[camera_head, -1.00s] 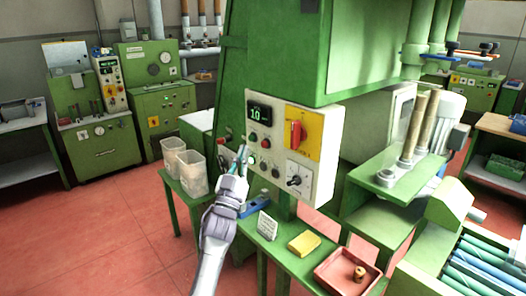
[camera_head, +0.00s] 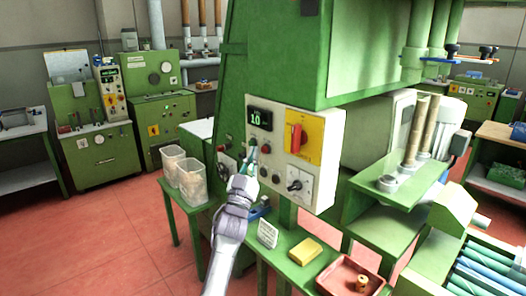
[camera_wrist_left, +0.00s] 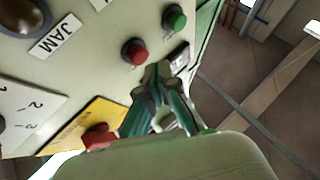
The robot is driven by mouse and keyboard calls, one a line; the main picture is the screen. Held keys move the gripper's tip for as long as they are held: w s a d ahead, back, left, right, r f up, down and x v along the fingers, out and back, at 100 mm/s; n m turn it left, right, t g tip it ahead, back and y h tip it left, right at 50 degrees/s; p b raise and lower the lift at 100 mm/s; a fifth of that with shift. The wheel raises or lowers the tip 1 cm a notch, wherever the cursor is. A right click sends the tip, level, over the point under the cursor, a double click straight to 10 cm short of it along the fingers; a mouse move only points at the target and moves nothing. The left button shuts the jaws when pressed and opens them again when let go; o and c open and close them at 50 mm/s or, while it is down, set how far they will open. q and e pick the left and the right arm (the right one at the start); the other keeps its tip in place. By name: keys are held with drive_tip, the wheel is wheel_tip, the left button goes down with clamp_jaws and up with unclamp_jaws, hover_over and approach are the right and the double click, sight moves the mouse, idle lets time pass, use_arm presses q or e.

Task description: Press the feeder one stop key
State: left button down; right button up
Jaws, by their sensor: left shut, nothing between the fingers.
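The control panel (camera_head: 277,166) is an off-white box on the green machine, with a display reading about 1.0. A red button (camera_wrist_left: 134,50) and a green button (camera_wrist_left: 174,17) stand out from it in the left wrist view. My left gripper (camera_head: 250,157) is shut and empty, its tips in front of the panel's left part, hiding some buttons. In the left wrist view the gripper tips (camera_wrist_left: 164,72) are just below and right of the red button. I cannot tell whether they touch the panel. No stop label is readable. My right gripper is not in view.
A red rotary switch (camera_head: 296,138) on a yellow plate and a selector knob (camera_head: 294,185) share the panel. Clear bins (camera_head: 192,180) stand left on a green bench. A yellow block (camera_head: 305,251) and a red tray (camera_head: 325,283) lie below the panel.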

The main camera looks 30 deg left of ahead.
use_arm(q)
drive_tip(key=shift+w, duration=0.1)
idle(0.8)
drive_tip(key=shift+w+d+b, duration=0.2)
drive_tip(key=shift+w+b, duration=0.1)
drive_tip(key=shift+w+d+b, duration=0.15)
drive_tip(key=shift+w+b, duration=0.15)
drive_tip(key=shift+w, duration=0.1)
idle(0.6)
drive_tip(key=shift+s, duration=0.1)
drive_tip(key=shift+s+a+p, duration=0.35)
drive_tip(key=shift+s+p, duration=0.2)
drive_tip(key=shift+s, duration=0.2)
drive_tip(key=s+p, duration=0.1)
drive_tip(key=s+a+p, duration=0.1)
drive_tip(key=s, duration=0.1)
drive_tip(key=s+a, duration=0.1)
drive_tip(key=shift+s+p, duration=0.3)
drive_tip(key=shift+p, duration=0.1)
